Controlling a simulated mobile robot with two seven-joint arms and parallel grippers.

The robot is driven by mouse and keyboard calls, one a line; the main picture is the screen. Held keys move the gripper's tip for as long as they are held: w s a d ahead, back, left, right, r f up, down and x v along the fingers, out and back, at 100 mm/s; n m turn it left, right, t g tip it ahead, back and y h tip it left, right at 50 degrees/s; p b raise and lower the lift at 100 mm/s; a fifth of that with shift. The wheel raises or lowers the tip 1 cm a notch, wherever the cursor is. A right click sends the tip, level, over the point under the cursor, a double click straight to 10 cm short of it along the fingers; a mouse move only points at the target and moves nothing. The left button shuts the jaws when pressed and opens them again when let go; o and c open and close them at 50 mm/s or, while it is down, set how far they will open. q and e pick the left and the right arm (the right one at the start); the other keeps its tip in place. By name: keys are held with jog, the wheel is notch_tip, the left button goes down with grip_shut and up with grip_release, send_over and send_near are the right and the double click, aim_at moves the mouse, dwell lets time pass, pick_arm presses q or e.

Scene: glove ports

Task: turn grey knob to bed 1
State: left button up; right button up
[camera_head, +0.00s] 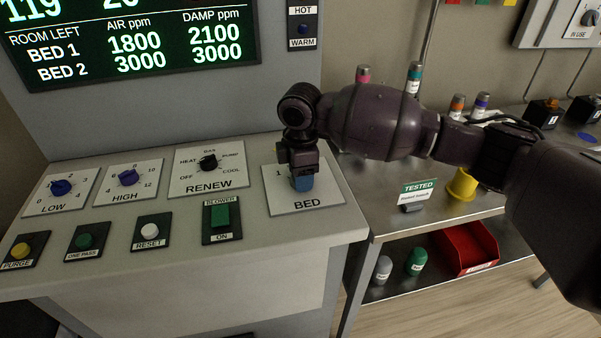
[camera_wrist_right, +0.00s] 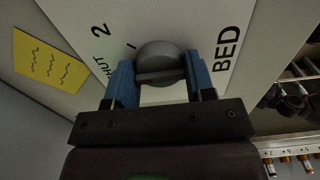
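The grey knob (camera_wrist_right: 160,58) sits on the white BED plate (camera_head: 318,202) at the right of the sloped console. In the right wrist view a red and pale mark shows on its side. The labels "2", part of "SHUT" and "BED" are readable there; a "1" shows in the head view. My right gripper (camera_head: 302,182) points down over the plate and hides the knob in the head view. Its blue fingers (camera_wrist_right: 161,82) lie on both sides of the knob and appear to touch it. My left gripper is in neither view.
The RENEW dial (camera_head: 208,162) and green BLOWER switch (camera_head: 221,214) are left of the BED plate. A display (camera_head: 130,40) stands above. Right is a metal bench with a TESTED card (camera_head: 417,190), yellow cup (camera_head: 462,184) and, below, a red bin (camera_head: 466,248).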

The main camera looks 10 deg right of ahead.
jog(key=shift+c, duration=1.4)
jog(key=shift+r+n+p, duration=0.2)
jog(key=shift+n+p, duration=0.4)
jog(key=shift+n, duration=0.2)
jog(key=n+p, duration=0.2)
jog(key=n, duration=0.2)
jog(key=shift+n, duration=0.4)
jog(key=shift+f+n+p, duration=0.15)
jog(key=shift+n+p, duration=0.4)
jog(key=shift+n, duration=0.65)
jog(key=o, duration=0.9)
